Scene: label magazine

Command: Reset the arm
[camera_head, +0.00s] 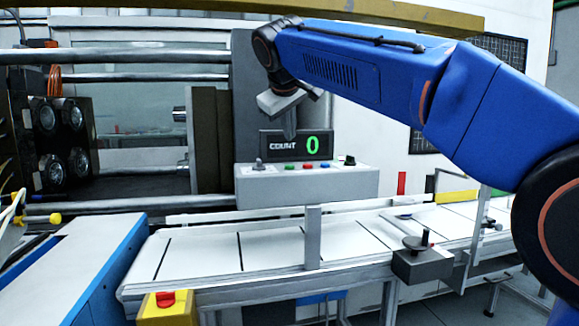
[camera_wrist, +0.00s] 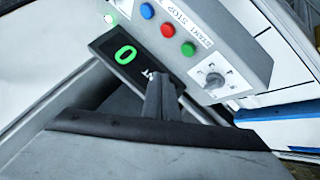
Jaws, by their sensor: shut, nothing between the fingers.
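My blue arm reaches in from the right in the head view. My gripper (camera_head: 290,130) hangs at its end, pointing down in front of the dark count display (camera_head: 312,145), which reads a green 0. In the wrist view my gripper (camera_wrist: 160,82) is shut with nothing between its fingers. The display (camera_wrist: 128,55) shows partly behind the fingers there. I cannot tell whether the fingertips touch the display.
Below the display is a grey control box (camera_head: 340,187) with coloured buttons and a knob (camera_wrist: 214,79). A white conveyor (camera_head: 200,255) runs below it, with a post (camera_head: 313,236) at its near side. A machine with steel bars (camera_head: 140,78) stands left. A yellow box with a red button (camera_head: 168,306) stands in front.

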